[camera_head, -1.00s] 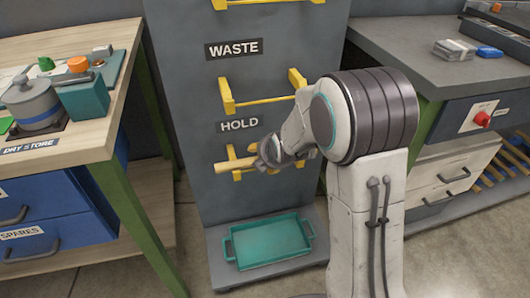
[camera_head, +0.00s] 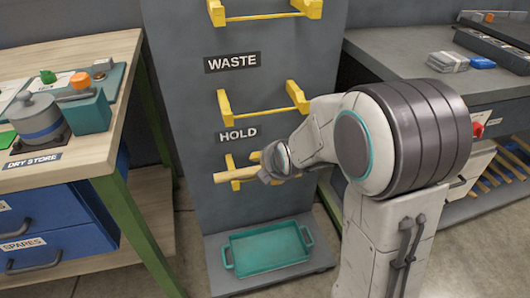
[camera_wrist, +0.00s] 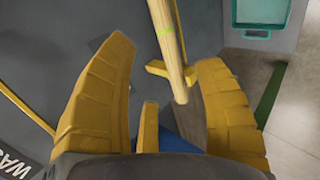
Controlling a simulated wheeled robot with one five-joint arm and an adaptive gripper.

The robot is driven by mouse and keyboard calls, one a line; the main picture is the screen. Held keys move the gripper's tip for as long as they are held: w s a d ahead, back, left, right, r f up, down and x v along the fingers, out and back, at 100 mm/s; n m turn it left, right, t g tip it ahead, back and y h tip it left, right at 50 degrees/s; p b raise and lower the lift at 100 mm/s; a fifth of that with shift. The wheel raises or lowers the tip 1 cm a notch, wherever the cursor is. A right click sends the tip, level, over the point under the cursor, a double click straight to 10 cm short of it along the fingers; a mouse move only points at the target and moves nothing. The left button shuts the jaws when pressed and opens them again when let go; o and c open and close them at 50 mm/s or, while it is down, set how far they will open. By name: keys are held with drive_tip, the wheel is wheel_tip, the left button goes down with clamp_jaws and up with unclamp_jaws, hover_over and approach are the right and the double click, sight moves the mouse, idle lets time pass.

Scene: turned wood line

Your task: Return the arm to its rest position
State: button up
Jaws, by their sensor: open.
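My gripper (camera_head: 275,163) is at the rack's lowest pegs, below the HOLD label, at the right part of a pale wooden rod (camera_head: 232,176). In the wrist view its two yellow fingers (camera_wrist: 163,65) are wide apart. The rod (camera_wrist: 170,50) shows between them, apart from both fingers in the picture. The rod lies across the yellow pegs (camera_head: 231,160); its right part is hidden behind my gripper in the head view. My arm is stretched out toward the rack.
The grey rack panel (camera_head: 190,100) carries more yellow pegs above, with WASTE and HOLD labels. A teal tray (camera_head: 229,250) sits on its base. A wooden bench (camera_head: 110,150) with a pot stands left; a grey counter (camera_head: 390,50) stands right. Bare floor shows at lower right.

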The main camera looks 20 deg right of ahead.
drive_tip(key=shift+r, duration=0.1)
drive_tip(key=s+r+m+g+p, duration=0.1)
drive_tip(key=s+r+m+p, duration=0.5)
drive_tip(key=s+r+p, duration=0.3)
drive_tip(key=s+r+m+g+p, duration=0.2)
drive_tip(key=s+r+m+p, duration=0.4)
drive_tip(key=s+r+p, duration=0.3)
drive_tip(key=s+r+m+g+p, duration=0.2)
drive_tip(key=s+r+m+p, duration=0.4)
drive_tip(key=r+p, duration=0.8)
drive_tip(key=s+v, duration=0.1)
drive_tip(key=v, duration=0.4)
drive_tip(key=shift+s+r, duration=0.15)
drive_tip(key=shift+s, duration=0.05)
drive_tip(key=shift+d, duration=0.15)
